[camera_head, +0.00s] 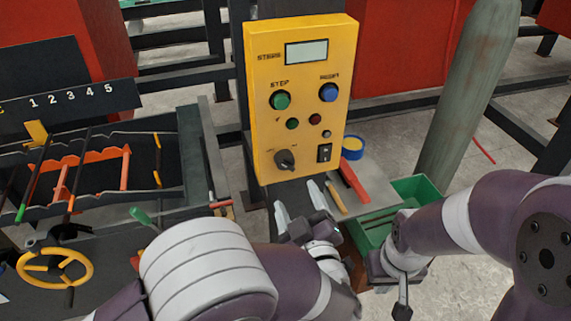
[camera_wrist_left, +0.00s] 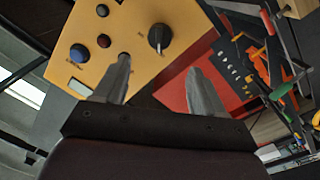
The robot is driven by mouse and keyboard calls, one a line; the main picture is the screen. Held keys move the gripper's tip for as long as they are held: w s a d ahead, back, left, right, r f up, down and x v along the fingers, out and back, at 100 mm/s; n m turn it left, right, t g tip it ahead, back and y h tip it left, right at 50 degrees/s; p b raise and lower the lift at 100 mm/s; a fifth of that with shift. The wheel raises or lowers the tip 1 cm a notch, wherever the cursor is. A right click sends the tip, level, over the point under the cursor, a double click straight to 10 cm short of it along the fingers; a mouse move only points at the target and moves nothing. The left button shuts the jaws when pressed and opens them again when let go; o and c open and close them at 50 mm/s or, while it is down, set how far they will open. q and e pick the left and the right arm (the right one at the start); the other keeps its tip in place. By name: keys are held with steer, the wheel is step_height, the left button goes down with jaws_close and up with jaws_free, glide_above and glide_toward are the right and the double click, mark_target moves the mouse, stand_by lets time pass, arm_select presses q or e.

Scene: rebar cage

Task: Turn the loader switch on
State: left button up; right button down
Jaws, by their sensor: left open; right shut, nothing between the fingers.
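A yellow control panel (camera_head: 303,100) stands upright at the centre. I cannot read which is the loader switch. My left gripper (camera_head: 299,205) is open and empty just below the panel, apart from it. My right gripper (camera_head: 402,302) is shut and empty at the lower right, pointing down.
The panel also carries a display (camera_head: 306,52), a green button (camera_head: 280,100), a blue button (camera_head: 328,92) and small lamps. A rebar rack (camera_head: 90,175) stands left.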

mark_target(286, 167)
arm_select(q)
steer(key=b+x, duration=0.1)
steer(key=x, duration=0.9)
steer(key=shift+w+d, duration=0.15)
steer(key=c, duration=1.1)
